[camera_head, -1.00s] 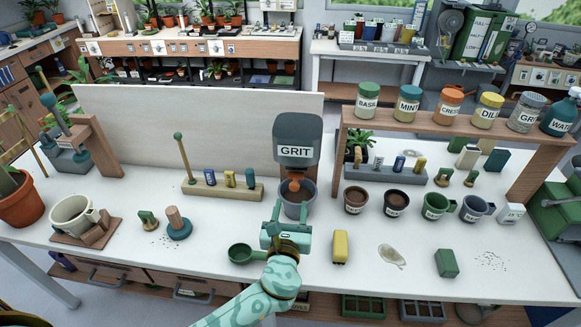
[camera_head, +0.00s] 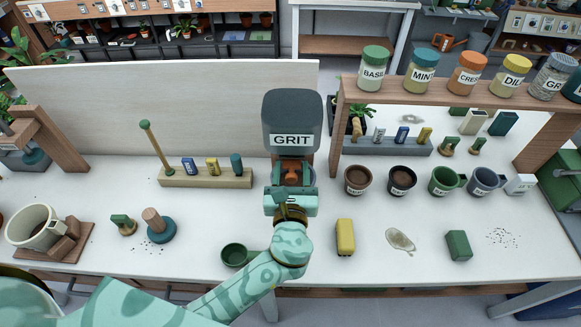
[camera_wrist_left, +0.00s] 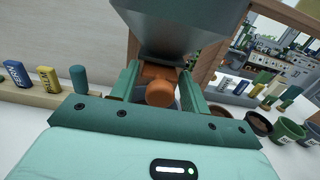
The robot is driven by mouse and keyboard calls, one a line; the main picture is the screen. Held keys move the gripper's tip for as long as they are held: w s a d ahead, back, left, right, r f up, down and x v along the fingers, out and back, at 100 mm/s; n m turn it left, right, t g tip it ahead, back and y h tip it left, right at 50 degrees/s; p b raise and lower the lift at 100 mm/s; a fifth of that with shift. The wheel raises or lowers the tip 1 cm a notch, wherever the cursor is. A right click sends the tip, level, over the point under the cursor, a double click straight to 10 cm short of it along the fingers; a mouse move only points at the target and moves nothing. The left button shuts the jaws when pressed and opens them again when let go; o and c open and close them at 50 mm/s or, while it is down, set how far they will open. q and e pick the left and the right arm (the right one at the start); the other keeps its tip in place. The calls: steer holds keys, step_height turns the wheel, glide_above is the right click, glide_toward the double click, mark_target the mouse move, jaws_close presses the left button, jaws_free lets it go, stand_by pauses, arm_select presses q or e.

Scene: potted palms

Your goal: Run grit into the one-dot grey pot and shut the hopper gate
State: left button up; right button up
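The hopper (camera_head: 291,112), a dark grey box labelled GRIT, stands in front of the pale back board. Its orange gate knob (camera_head: 291,175) is below the label and shows larger in the left wrist view (camera_wrist_left: 160,93). My left gripper (camera_head: 291,182) is at the knob, with its green fingers apart on either side of it. Gaps show between knob and fingers in the wrist view. A grey pot (camera_head: 312,177) under the hopper is mostly hidden behind my gripper; its dots and contents cannot be seen. My right gripper is not in view.
A wooden rack (camera_head: 205,178) with small blocks and a tall peg stands left of the hopper. A shelf (camera_head: 445,100) with labelled jars stands right, with several small pots beneath. A green cup (camera_head: 234,254) and yellow block (camera_head: 345,237) lie near the front.

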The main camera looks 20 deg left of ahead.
arm_select(q)
jaws_close()
steer(key=shift+p+v, duration=0.4)
steer(key=shift+v, duration=0.4)
jaws_free()
